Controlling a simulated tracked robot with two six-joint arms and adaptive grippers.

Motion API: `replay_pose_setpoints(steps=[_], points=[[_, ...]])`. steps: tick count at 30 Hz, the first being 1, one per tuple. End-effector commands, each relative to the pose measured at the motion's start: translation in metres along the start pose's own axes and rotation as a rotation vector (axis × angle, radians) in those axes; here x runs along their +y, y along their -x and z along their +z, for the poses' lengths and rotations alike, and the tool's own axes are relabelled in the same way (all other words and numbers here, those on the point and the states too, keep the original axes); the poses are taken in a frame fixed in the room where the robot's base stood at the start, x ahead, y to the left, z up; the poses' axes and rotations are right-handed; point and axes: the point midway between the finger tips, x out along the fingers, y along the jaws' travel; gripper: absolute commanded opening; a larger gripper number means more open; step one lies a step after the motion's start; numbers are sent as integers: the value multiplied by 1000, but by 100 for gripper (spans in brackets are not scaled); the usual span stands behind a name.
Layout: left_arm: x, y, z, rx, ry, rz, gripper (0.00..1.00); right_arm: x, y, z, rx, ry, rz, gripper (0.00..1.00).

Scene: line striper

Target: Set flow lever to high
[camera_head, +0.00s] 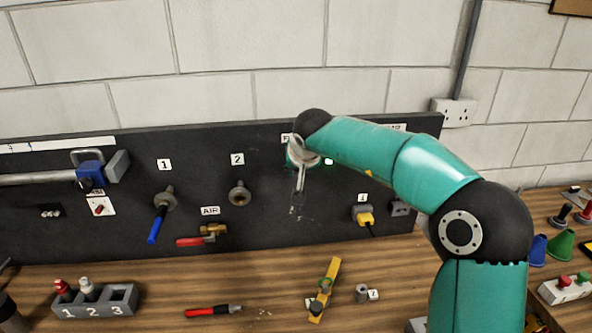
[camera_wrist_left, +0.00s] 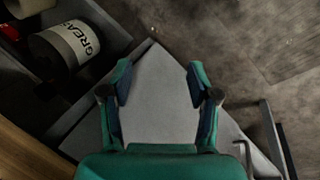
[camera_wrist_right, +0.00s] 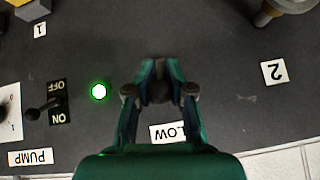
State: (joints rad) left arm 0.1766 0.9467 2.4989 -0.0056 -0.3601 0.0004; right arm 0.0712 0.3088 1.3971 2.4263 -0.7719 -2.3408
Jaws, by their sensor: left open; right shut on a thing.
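In the right wrist view, my right gripper (camera_wrist_right: 159,72) is at the dark panel (camera_wrist_right: 215,45), its two fingers closed around a small dark part. The fingers cover most of this part, so I cannot tell the flow lever's shape or setting. My left gripper (camera_wrist_left: 160,78) is open and empty in the left wrist view, away from the panel.
A lit green lamp (camera_wrist_right: 98,91) and the pump switch (camera_wrist_right: 45,106) are beside the right gripper. Several tools lie on the wooden bench (camera_head: 270,285).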

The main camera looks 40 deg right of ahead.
Motion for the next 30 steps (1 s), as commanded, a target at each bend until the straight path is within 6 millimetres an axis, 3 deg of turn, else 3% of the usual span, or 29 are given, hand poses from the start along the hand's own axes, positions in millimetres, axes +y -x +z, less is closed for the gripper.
replay_pose_setpoints(steps=[2,3,5,17,23,30], points=[[0,0,0,0,0,0,61,0,1,-2,6,-1,-2,0],[0,0,0,0,0,0,61,0,1,-2,6,-1,-2,25],[0,0,0,0,0,0,61,0,1,-2,6,-1,-2,34],[0,1,0,0,0,0,61,-1,7,-2,6,0,-3,34],[0,1,0,0,0,0,61,-2,36,-2,7,0,-5,34],[0,1,0,0,0,0,61,-2,84,-2,7,1,-6,34]])
